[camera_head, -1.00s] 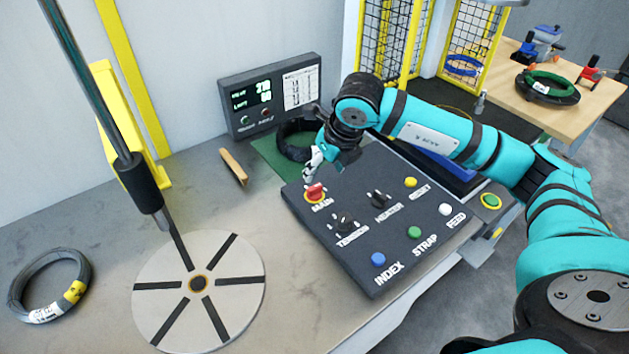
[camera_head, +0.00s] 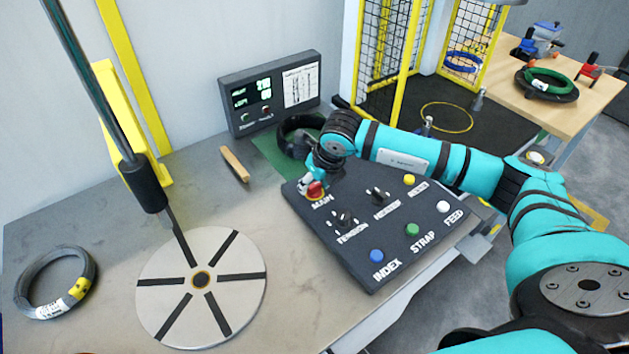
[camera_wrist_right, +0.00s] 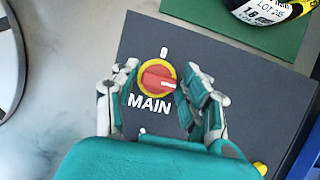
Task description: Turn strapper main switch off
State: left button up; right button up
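The red main switch (camera_head: 316,189) sits on a yellow ring at the far left corner of the dark control panel (camera_head: 345,262). In the right wrist view the red knob (camera_wrist_right: 157,77) has a white mark pointing right, toward the right finger. A white "0" (camera_wrist_right: 163,51) is printed above it and MAIN below it. My right gripper (camera_head: 311,180) is over the switch. In the right wrist view my right gripper (camera_wrist_right: 159,70) is open, with one finger on each side of the knob and gaps between. My left gripper is not in view.
The panel also carries the tension knob (camera_head: 343,219), heater knob (camera_head: 377,194) and several coloured buttons. A display box (camera_head: 270,95) stands behind. A dark coil (camera_head: 292,135) lies on a green mat beside the panel. A slotted turntable (camera_head: 160,300) and another coil (camera_head: 28,290) are at left.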

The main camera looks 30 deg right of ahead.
jog(key=c, duration=0.8)
jog(key=shift+o, duration=0.2)
